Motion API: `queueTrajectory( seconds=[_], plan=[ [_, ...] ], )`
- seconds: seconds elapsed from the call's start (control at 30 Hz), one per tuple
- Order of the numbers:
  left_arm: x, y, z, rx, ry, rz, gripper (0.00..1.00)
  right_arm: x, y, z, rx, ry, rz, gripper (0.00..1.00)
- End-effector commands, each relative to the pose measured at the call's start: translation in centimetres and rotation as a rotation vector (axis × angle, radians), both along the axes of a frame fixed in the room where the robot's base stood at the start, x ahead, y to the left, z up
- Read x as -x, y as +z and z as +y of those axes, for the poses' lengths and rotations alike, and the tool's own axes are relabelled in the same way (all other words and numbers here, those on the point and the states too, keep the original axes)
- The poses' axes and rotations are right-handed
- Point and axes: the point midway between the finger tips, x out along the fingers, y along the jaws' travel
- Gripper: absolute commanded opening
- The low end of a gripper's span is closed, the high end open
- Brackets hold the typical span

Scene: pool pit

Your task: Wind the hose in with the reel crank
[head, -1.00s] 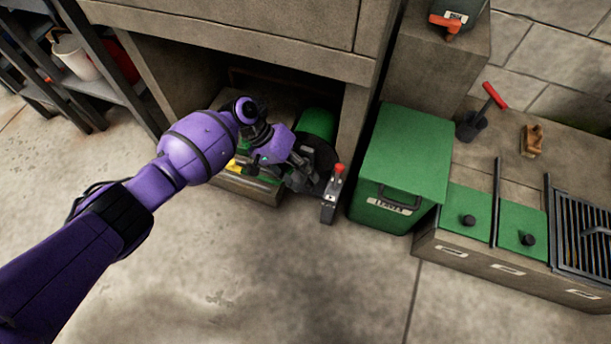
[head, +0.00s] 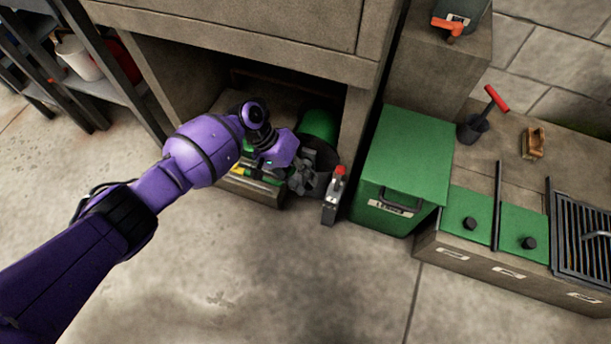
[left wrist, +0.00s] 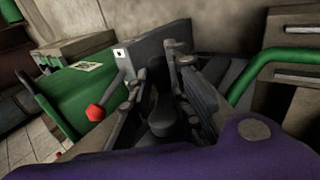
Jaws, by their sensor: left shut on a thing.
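The hose reel sits in the low alcove; its green drum (head: 318,124) and dark side disc (head: 326,155) show behind my left gripper. My left gripper (head: 308,181) is at the front of the reel. In the left wrist view its fingers (left wrist: 162,100) are closed around a dark grip (left wrist: 163,118), which looks like the crank handle. The rest of the crank is mostly hidden by the gripper. A green tube, perhaps hose or reel frame, curves at the right of the left wrist view (left wrist: 285,56). My right gripper is not in view.
A grey post with a red-tipped lever (head: 334,196) stands just right of the gripper; the red tip shows in the wrist view (left wrist: 96,112). A green lidded bin (head: 400,160) is beyond it. A low tray with yellow and green items (head: 250,190) lies left. Floor in front is clear.

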Motion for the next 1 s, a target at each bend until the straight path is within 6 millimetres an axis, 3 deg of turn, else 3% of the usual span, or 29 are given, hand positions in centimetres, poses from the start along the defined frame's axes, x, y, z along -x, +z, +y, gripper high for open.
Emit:
queueTrajectory(
  seconds=[0.03,0.4,0.6,1.0],
  plan=[
    [0.1,0.6,-0.8,-0.003,-0.009,-0.007,0.0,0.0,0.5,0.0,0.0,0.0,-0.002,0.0],
    [0.0,0.9,-0.8,-0.231,-0.012,-0.085,0.0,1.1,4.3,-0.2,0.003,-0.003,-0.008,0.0],
    [-0.2,0.6,-0.5,-0.368,-0.011,-0.131,0.0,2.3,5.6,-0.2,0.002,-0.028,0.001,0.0],
    [-0.3,0.1,-0.2,-0.526,-0.01,-0.182,0.0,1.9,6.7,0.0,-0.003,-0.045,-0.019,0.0]
  ],
)
